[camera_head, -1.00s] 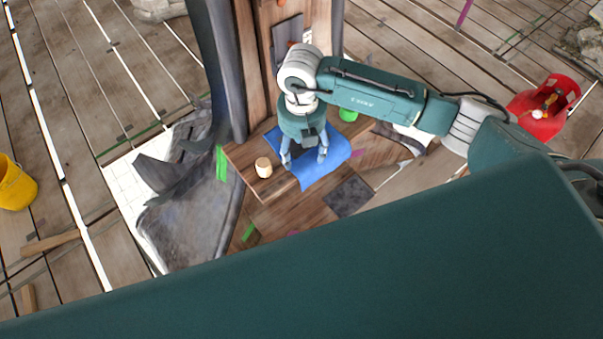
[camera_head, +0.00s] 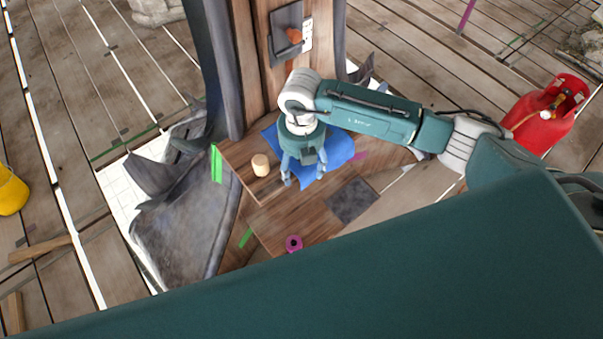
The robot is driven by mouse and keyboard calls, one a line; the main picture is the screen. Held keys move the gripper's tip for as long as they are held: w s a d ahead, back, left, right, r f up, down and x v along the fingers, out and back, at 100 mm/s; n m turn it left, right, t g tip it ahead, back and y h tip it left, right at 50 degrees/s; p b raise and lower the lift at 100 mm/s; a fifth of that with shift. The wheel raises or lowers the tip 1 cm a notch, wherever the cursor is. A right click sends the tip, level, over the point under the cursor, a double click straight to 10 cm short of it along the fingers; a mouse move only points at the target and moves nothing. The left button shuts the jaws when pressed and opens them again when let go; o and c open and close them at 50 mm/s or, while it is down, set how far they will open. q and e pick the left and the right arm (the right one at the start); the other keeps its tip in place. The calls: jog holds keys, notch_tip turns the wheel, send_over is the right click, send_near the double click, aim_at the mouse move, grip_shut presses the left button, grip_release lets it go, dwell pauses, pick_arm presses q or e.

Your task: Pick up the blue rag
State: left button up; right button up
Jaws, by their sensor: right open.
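The blue rag (camera_head: 341,149) lies on the wooden platform (camera_head: 272,217) at the foot of the post. My right gripper (camera_head: 304,181) points down in front of it, its two fingers apart with no rag visibly pinched between them. The gripper hides part of the rag, and its fingertips show at the rag's near side. I cannot tell whether they touch the rag or the platform. My left gripper is not in view.
A small wooden cylinder (camera_head: 261,165) stands left of the gripper. A magenta ring (camera_head: 293,243) lies at the platform's near edge. A dark square (camera_head: 352,200) is to the right. A red gas cylinder (camera_head: 545,112) and a yellow bucket (camera_head: 11,190) stand farther out.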

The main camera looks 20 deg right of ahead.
jog(key=shift+s+f, duration=0.1)
jog(key=shift+s, duration=0.05)
grip_shut()
dwell(0.4)
jog(key=shift+r, duration=0.2)
notch_tip(320, 180, up, 12)
jog(key=p, duration=0.8)
jog(key=shift+f, duration=0.15)
